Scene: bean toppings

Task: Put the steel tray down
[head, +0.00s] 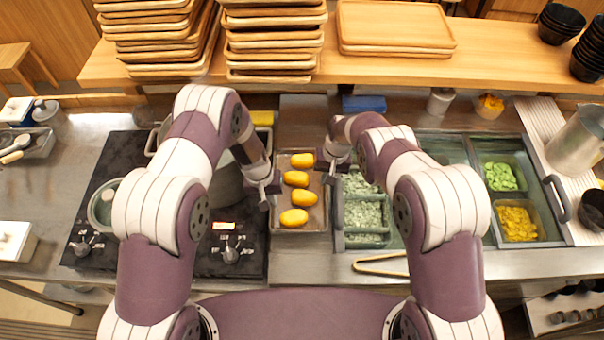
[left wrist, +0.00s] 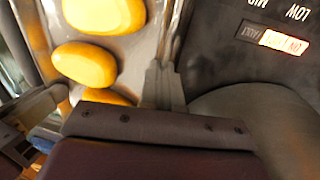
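The steel tray (head: 301,225) lies level between the stove and the topping bins, with several yellow oval pieces (head: 294,217) in a column on it. My left gripper (head: 270,190) is at the tray's left rim; in the left wrist view its fingers (left wrist: 163,85) are close together on the rim (left wrist: 168,35), beside the yellow pieces (left wrist: 86,65). My right gripper (head: 331,172) is at the tray's right rim and looks closed on it, though its fingertips are small and partly hidden. I cannot tell whether the tray touches the counter.
The dark stove (head: 115,155) with a pot is left of the tray. Bins of pale topping (head: 363,214) are close on the right, with tongs (head: 380,264) in front. Green (head: 500,176) and yellow toppings (head: 518,223) are further right. Stacked wooden trays (head: 272,40) stand on the back shelf.

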